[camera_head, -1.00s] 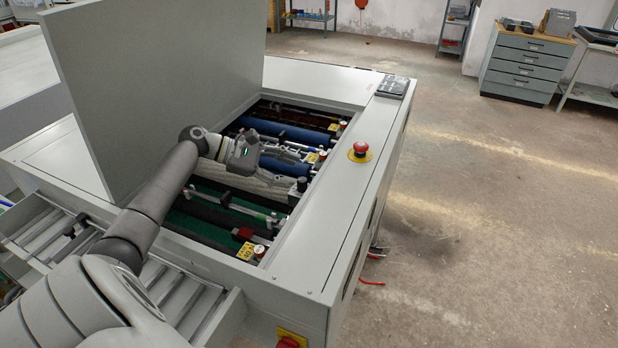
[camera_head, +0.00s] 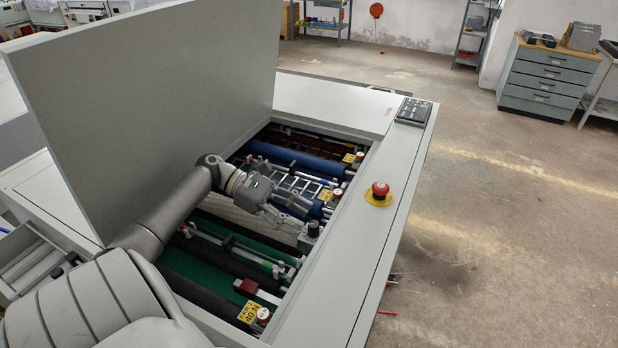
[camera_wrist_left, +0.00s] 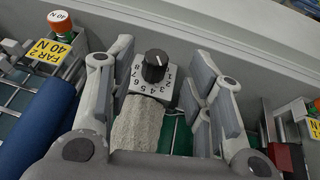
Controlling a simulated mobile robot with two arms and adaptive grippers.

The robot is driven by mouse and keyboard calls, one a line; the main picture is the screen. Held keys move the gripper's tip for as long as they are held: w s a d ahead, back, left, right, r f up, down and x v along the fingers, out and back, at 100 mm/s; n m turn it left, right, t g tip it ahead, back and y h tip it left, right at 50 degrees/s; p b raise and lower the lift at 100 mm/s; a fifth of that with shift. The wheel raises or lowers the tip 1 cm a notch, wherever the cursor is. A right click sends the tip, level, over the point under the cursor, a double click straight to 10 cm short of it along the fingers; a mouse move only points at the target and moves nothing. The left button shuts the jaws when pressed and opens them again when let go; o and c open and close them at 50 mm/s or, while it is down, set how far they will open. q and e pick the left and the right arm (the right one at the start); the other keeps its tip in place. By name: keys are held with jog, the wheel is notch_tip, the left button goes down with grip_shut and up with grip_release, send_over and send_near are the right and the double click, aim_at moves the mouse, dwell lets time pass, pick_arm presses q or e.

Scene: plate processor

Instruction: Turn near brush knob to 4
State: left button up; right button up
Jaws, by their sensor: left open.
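The brush knob (camera_wrist_left: 154,66) is black and round with a white mark, on a white dial plate (camera_wrist_left: 150,86) numbered around it. The mark's exact reading is hard to tell. In the head view the knob (camera_head: 313,228) is small, at the right edge of the machine's open bay. My left gripper (camera_head: 297,208) is open and reaches in over the bay toward it. In the left wrist view its fingers (camera_wrist_left: 161,62) stand on either side of the knob, apart from it. My right gripper is not in view.
The raised lid (camera_head: 150,100) stands left of the bay. A red emergency button (camera_head: 380,189) sits on the right cover.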

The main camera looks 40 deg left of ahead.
aim_at(312, 223)
pick_arm(q)
jog(key=x, duration=0.3)
jog(key=shift+w+p, duration=0.15)
jog(key=shift+p, duration=0.25)
jog(key=shift+w+d+f, duration=0.1)
jog(key=shift+f, duration=0.1)
jog(key=shift+d, duration=0.1)
jog(key=c, duration=1)
jog(key=shift+w, duration=0.1)
jog(key=shift+c, duration=0.2)
jog(key=shift+f+m+g+h+b, duration=0.1)
jog(key=shift+m+g+h+b, duration=0.2)
jog(key=shift+m+g+b, duration=0.2)
jog(key=shift+w+m+g+h+b, duration=0.1)
jog(key=shift+m+g+h+b, duration=0.35)
jog(key=shift+m+g, duration=0.6)
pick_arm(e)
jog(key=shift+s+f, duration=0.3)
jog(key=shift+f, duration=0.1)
